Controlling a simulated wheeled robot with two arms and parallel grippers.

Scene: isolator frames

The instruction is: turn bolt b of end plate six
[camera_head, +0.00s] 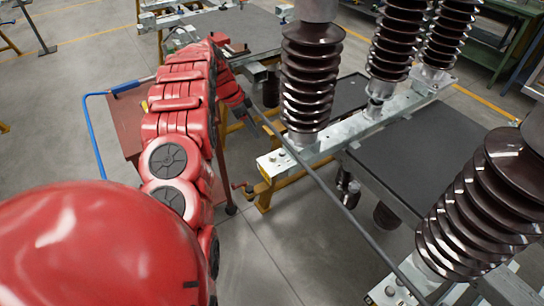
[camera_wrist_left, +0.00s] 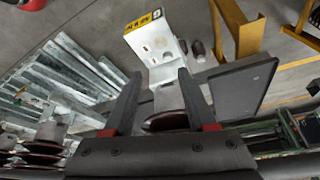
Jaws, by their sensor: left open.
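In the left wrist view, a pale metal end plate (camera_wrist_left: 153,42) with a yellow and black label lies beyond my left gripper (camera_wrist_left: 160,74). The label is too small to read, and I cannot tell which plate is six. Small round bolt heads or holes show on the plate; I cannot tell which is bolt b. My left gripper is open, with nothing seen between its fingertips. In the head view my red left arm reaches up from the lower left, and the gripper (camera_head: 243,105) is partly hidden. My right gripper is not in view.
Dark ribbed insulators (camera_head: 310,85) stand on the metal beams, with more at right (camera_head: 480,205). A long grey bar (camera_head: 330,190) crosses the middle. A blue handle (camera_head: 93,135) is beside my arm at left. Flat dark panels (camera_head: 425,155) lie between the beams. Open floor shows at left.

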